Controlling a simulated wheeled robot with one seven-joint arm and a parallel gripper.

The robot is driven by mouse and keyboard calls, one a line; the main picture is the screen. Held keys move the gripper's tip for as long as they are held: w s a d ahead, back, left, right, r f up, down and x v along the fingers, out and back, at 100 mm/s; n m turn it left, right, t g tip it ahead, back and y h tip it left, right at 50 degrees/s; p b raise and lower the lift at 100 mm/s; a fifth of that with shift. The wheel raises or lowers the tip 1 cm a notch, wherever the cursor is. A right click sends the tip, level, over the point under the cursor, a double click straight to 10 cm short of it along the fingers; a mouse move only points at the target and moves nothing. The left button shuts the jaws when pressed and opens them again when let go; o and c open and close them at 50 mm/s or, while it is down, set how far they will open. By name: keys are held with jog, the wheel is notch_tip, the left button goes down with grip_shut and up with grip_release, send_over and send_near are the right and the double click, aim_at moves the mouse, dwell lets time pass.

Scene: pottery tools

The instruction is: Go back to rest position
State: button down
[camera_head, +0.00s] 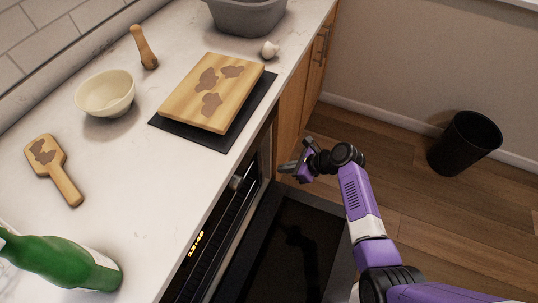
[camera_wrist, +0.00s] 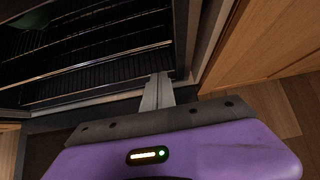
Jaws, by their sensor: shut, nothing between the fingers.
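My gripper (camera_head: 290,170) is at the end of my purple arm, in front of the counter's side and above the lowered oven door (camera_head: 290,235). It holds nothing. In the wrist view, its fingers (camera_wrist: 157,92) are together and point toward the open oven (camera_wrist: 90,50), where wire racks show. A green thing (camera_wrist: 35,33) is partly visible inside the oven at the upper left; I cannot tell what it is.
The counter holds a cutting board (camera_head: 190,105) on a black mat (camera_head: 237,133), a cream bowl (camera_head: 105,95), a pestle (camera_head: 144,48), a paddle board (camera_head: 55,165), a green bottle (camera_head: 60,262), a garlic bulb (camera_head: 269,50) and a grey basin (camera_head: 245,18). A black bin (camera_head: 463,145) stands on the floor.

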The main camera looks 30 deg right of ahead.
dwell(0.3)
jog(key=d+r+n+t+h, duration=0.4)
jog(key=d+r+n+h, duration=0.2)
jog(key=d+n, duration=0.25)
jog(key=s+a+r+n+t, duration=0.1)
jog(key=s+a+r+n, duration=0.4)
jog(key=s, duration=0.6)
jog(key=s+a+r+n+t, duration=0.1)
jog(key=s+a+r+n, duration=0.5)
jog(key=s, duration=0.6)
jog(key=s+a+r+n+t, duration=0.1)
jog(key=s+a+r+n, duration=0.5)
jog(key=s+r+n, duration=0.3)
jog(key=s+r, duration=0.1)
jog(key=s, duration=0.2)
jog(key=shift+s+a+r+t+y, duration=0.2)
jog(key=shift+r+t+y, duration=0.1)
jog(key=shift+r+y, duration=0.1)
